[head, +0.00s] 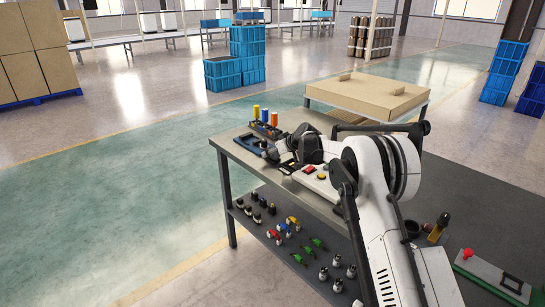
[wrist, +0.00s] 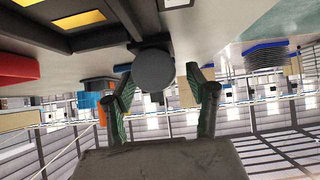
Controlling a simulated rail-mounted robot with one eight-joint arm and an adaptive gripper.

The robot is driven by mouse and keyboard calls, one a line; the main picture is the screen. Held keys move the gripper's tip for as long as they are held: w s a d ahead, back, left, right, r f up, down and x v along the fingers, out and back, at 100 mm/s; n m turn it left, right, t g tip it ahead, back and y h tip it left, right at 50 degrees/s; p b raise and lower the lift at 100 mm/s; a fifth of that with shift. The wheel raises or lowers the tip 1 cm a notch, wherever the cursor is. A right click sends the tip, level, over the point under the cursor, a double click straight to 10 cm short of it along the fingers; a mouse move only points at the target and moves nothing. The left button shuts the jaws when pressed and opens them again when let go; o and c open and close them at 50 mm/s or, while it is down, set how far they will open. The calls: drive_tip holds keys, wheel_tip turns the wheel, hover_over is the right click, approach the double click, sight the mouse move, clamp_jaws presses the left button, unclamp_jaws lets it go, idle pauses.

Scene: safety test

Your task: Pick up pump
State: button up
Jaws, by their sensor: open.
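In the wrist view, which looks along the tabletop upside down, a dark object with a round grey face (wrist: 153,68) shows between the fingers of my gripper (wrist: 159,72). It may be the pump, but I cannot tell for sure. My gripper is open, with one finger on each side of this object in the picture. Contact cannot be made out. In the head view my white arm reaches over the grey workbench (head: 228,146), and its dark end hides much of what lies there.
A blue tray-like item (head: 250,145) and a rack with yellow, blue and orange cylinders (head: 265,118) stand at the bench's far left. A panel with red and yellow buttons (head: 311,170) lies near my arm. Several small parts stand on the lower shelf (head: 258,228). A cardboard box (head: 368,95) is behind.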

drive_tip(key=shift+x, duration=1.45)
drive_tip(key=shift+w+a, duration=0.1)
drive_tip(key=shift+a, duration=0.05)
clamp_jaws()
